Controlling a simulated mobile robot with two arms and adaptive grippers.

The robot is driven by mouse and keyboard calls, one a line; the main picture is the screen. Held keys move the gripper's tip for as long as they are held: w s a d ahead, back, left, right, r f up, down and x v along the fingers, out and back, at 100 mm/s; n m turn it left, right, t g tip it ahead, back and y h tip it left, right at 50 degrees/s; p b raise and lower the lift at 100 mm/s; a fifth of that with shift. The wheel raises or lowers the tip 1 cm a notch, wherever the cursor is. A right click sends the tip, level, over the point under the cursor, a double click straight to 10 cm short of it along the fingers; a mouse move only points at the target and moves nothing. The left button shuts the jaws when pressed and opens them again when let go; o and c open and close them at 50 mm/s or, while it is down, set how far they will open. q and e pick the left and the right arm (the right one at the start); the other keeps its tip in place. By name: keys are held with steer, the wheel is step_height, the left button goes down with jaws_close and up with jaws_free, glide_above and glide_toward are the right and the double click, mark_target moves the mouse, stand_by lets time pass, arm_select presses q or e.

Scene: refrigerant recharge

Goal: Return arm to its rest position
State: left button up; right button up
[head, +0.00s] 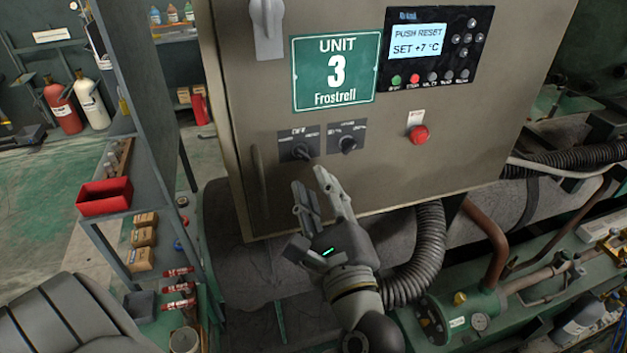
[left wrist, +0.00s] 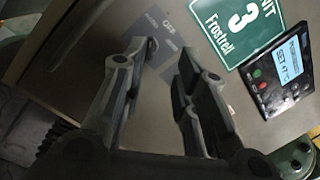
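My left gripper (head: 310,180) is in front of the lower part of the grey Unit 3 cabinet (head: 250,120), just below two black rotary switches, the left switch (head: 299,146) and the right switch (head: 347,138). In the left wrist view its two fingers (left wrist: 164,62) stand apart with nothing between them. A switch plate (left wrist: 163,50) shows beyond the gap. The controller display (head: 418,42) reads "PUSH RESET" and "SET +7 °C". My right gripper is not in view.
A red push button (head: 419,135) sits right of the switches. A corrugated hose (head: 428,245) and green machinery (head: 455,315) lie below and right of my left gripper. A shelf with a red bin (head: 104,197) stands left. Green floor is open farther left.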

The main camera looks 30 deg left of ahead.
mark_target(304, 158)
arm_select(q)
steer(key=shift+s+d+f+n+g+h, duration=0.1)
steer(key=shift+d+f+n+g+h, duration=0.25)
steer(key=shift+d+n+g+h, duration=0.3)
steer(key=shift+y, duration=0.25)
steer(key=x, duration=0.9)
steer(key=shift+a, duration=0.2)
